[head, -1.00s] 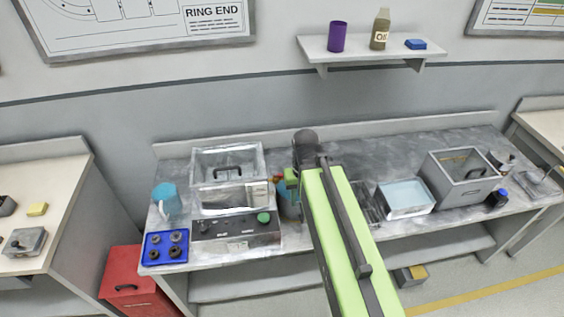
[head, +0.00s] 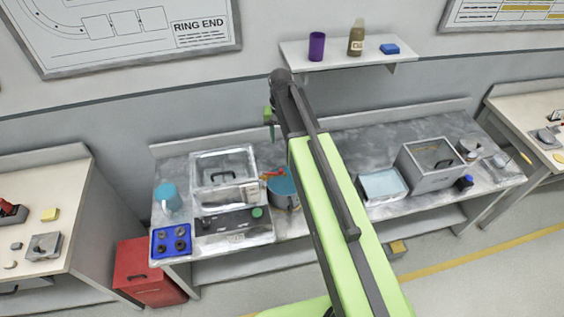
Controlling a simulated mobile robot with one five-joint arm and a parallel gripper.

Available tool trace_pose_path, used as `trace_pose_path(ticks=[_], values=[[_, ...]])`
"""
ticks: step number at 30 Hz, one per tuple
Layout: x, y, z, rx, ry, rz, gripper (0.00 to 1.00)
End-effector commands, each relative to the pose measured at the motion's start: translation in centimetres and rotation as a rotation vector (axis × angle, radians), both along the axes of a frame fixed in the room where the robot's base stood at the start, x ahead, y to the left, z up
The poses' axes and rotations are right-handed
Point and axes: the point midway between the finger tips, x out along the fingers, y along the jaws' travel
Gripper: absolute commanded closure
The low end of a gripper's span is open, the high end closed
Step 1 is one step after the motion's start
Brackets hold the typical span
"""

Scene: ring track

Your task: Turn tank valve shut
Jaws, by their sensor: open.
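A blue tank (head: 286,192) stands on the grey bench, partly hidden behind my green arm. A small red-orange handle (head: 272,173), which looks like its valve, shows at the tank's upper left. Its exact turn angle is too small to tell. My gripper (head: 271,131) hangs at the far end of my arm, above and behind the handle in the picture and apart from it. Only part of the gripper shows beside the dark arm link. It is open, and nothing is seen in it.
A clear-lidded case (head: 222,170) and a control box (head: 234,225) with a green button stand left of the tank. A blue tray (head: 158,256) and teal mug (head: 167,198) are farther left. A pale blue tray (head: 383,187) and grey bin (head: 433,175) stand right. A shelf (head: 340,59) hangs above.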

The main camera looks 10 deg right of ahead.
Motion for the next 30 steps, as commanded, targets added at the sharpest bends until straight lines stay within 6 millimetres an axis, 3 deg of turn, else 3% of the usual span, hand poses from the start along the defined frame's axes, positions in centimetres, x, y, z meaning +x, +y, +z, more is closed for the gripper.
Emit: trace_pose_path(ticks=[8,24,30], values=[[-0.1,0.1,-3.2,0.0,0.0,0.002,0.59],[-0.1,0.1,-14.3,0.0,0.0,0.004,0.59],[-0.1,0.2,-17.3,0.0,0.0,0.004,0.59]])
